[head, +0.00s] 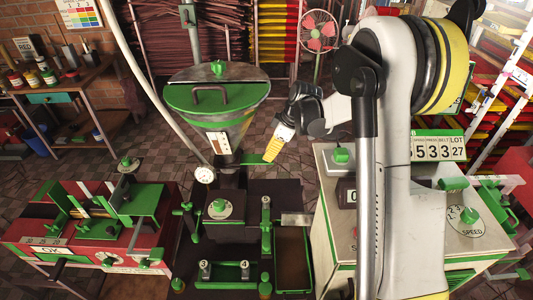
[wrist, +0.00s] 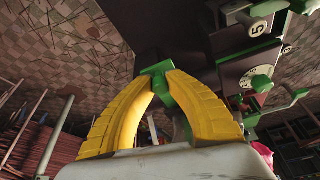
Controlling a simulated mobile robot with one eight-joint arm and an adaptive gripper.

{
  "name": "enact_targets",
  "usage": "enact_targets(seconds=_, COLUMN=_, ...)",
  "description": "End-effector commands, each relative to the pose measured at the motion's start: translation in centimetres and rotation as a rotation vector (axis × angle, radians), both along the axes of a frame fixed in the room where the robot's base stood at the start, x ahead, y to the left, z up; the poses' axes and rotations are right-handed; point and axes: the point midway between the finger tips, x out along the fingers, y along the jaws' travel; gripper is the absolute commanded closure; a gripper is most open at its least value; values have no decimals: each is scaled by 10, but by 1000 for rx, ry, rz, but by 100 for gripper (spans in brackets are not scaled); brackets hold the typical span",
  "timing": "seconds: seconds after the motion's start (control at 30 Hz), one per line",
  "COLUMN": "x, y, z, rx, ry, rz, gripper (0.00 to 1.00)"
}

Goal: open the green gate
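The green gate (head: 252,158) shows in the head view as a small green piece at the neck under the green hopper (head: 218,98), on its right side. My gripper (head: 269,158) reaches it from the right, its yellow fingers pointing down at the green piece. In the wrist view my gripper (wrist: 156,78) has its two yellow fingers converging on the green gate's end (wrist: 157,69), which sits between the fingertips. The fingers appear closed on it. The gate's inner part is hidden in the neck.
A white cabinet with a speed dial (head: 468,216) stands at the right, under my arm. A red bench (head: 70,255) with green fixtures is at the left.

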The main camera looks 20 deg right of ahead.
Motion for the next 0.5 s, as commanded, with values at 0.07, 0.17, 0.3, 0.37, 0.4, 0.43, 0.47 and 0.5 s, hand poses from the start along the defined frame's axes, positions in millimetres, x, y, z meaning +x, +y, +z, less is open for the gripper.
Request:
enact_targets(seconds=0.07, x=0, y=0, z=0, rx=0, ry=0, rz=0, gripper=62)
enact_targets(seconds=0.17, x=0, y=0, z=0, rx=0, ry=0, rz=0, gripper=59)
enact_targets(seconds=0.3, x=0, y=0, z=0, rx=0, ry=0, rz=0, gripper=59)
enact_targets(seconds=0.37, x=0, y=0, z=0, rx=0, ry=0, rz=0, gripper=59)
enact_targets(seconds=0.4, x=0, y=0, z=1, rx=0, ry=0, rz=0, gripper=59)
enact_targets(seconds=0.43, x=-1, y=-1, z=3, rx=0, ry=0, rz=0, gripper=59)
enact_targets(seconds=0.47, x=-1, y=-2, z=5, rx=0, ry=0, rz=-1, gripper=59)
enact_targets(seconds=0.5, x=-2, y=-3, z=9, rx=0, ry=0, rz=-1, gripper=59)
